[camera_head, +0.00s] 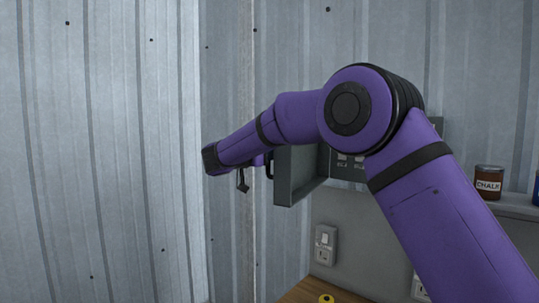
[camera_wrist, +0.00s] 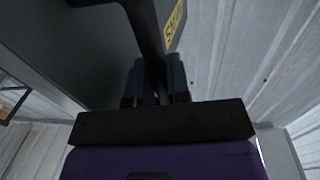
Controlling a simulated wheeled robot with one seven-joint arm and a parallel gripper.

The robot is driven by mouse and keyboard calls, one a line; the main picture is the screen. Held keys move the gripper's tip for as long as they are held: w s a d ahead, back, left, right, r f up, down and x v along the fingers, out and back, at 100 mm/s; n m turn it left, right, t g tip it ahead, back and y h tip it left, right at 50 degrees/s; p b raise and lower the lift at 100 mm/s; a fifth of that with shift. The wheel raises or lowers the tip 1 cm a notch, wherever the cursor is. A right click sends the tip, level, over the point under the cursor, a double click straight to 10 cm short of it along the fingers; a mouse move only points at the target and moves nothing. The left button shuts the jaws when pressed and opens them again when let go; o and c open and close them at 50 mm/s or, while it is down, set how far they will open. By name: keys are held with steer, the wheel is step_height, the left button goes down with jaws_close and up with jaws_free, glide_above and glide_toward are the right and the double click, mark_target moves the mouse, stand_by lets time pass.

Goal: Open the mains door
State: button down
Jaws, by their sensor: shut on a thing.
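The mains door (camera_head: 299,173) is a grey metal panel on a wall box with dark switch panels (camera_head: 345,167). It stands swung outward from the box, with the box's inside partly showing. Its dark handle (camera_head: 270,165) is on the door's left side in the head view. In the wrist view the door (camera_wrist: 70,45) fills the upper left, and the dark handle (camera_wrist: 147,30) runs down between the fingers of my gripper (camera_wrist: 156,85). My gripper is shut on the handle. My purple arm hides the right part of the box in the head view.
Corrugated metal walls (camera_head: 95,150) stand close on the left and behind. A switch socket (camera_head: 325,244) is below the box. A chalk tin (camera_head: 488,183) stands on a shelf at right. A wooden surface (camera_head: 300,292) is at the bottom.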

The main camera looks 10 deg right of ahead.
steer(key=shift+w, duration=0.1)
steer(key=c, duration=1.1)
jaws_free()
steer(key=shift+a, duration=0.15)
steer(key=v, duration=1)
steer(key=shift+s+a, duration=0.25)
